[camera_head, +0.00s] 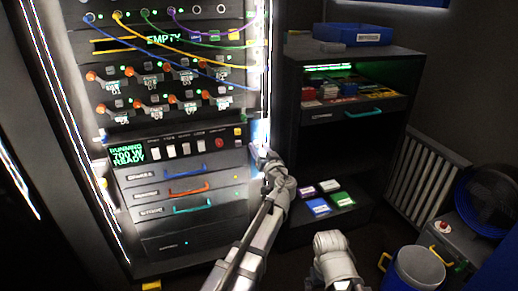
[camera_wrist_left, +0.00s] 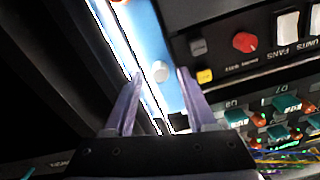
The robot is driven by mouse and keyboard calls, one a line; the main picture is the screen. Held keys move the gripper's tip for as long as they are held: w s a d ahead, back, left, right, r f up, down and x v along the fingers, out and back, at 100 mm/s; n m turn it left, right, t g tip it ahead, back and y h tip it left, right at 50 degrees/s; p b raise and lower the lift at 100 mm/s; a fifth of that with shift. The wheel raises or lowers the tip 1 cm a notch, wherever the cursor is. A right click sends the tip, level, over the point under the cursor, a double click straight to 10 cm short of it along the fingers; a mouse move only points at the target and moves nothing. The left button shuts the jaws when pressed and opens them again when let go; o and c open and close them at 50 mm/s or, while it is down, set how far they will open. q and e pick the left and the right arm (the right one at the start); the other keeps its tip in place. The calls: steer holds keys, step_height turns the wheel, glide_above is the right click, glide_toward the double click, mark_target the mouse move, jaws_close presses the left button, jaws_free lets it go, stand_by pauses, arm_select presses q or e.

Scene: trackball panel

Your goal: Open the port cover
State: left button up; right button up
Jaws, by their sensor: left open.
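No part is clearly marked as the port cover, and I cannot tell which one it is. The equipment rack (camera_head: 190,130) fills the left half of the head view, with rows of orange-knobbed fittings (camera_head: 150,78). My left gripper (camera_head: 262,152) is at the rack's right edge, beside the switch panel. In the left wrist view the left gripper (camera_wrist_left: 160,74) is open, its two fingers on either side of a small round pale knob (camera_wrist_left: 160,71) on a bright blue strip (camera_wrist_left: 150,35). Whether the fingers touch it is unclear.
The switch panel has a red knob (camera_wrist_left: 245,42) and white switches (camera_wrist_left: 287,25). Coloured cables (camera_head: 180,50) hang across the upper rack. A dark shelf unit (camera_head: 350,130) stands to the right, with a blue tray (camera_head: 352,34) on top. A blue bucket (camera_head: 413,270) stands at lower right.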

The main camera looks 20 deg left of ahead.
arm_select(q)
steer(key=shift+w+a, duration=0.35)
steer(key=shift+w, duration=0.1)
jaws_close()
stand_by(1.2)
